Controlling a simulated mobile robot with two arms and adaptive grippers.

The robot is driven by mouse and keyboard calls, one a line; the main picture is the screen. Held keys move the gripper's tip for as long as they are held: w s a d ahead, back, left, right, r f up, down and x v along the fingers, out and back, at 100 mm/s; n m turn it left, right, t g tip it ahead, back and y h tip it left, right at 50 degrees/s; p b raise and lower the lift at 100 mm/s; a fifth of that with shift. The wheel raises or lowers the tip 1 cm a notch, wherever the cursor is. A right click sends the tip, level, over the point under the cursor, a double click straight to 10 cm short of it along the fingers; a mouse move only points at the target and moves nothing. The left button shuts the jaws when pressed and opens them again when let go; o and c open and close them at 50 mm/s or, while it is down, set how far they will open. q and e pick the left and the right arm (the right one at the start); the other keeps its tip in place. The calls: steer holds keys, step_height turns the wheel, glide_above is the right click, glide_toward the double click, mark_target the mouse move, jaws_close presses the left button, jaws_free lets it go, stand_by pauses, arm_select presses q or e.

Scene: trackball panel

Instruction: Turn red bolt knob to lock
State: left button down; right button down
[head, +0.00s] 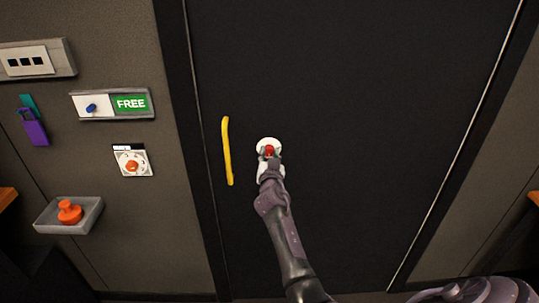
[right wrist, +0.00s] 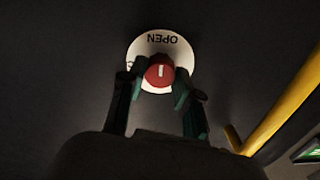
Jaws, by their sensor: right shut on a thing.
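The red bolt knob (head: 269,150) sits on a round white plate (head: 268,143) on the dark door. In the right wrist view the red knob (right wrist: 159,72) shows a short white mark, and the plate (right wrist: 148,44) reads OPEN, upside down in that picture. My right gripper (head: 269,156) is at the knob, with its fingers (right wrist: 160,82) on either side, shut on it. The fingers hide part of the plate's lower edge. My left gripper is not in view.
A yellow handle (head: 227,151) stands upright on the door, left of the knob. The door right of the knob is bare.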

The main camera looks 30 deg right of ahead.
steer(key=shift+n, duration=0.4)
steer(key=shift+n+b, duration=0.55)
steer(key=shift+n, duration=0.45)
steer(key=n+b, duration=0.1)
steer(key=n, duration=0.4)
steer(key=shift+r, duration=0.1)
steer(key=n, duration=0.9)
steer(key=shift+n+p, duration=0.4)
steer(key=shift+a+n, duration=0.1)
steer(key=shift+n, duration=0.2)
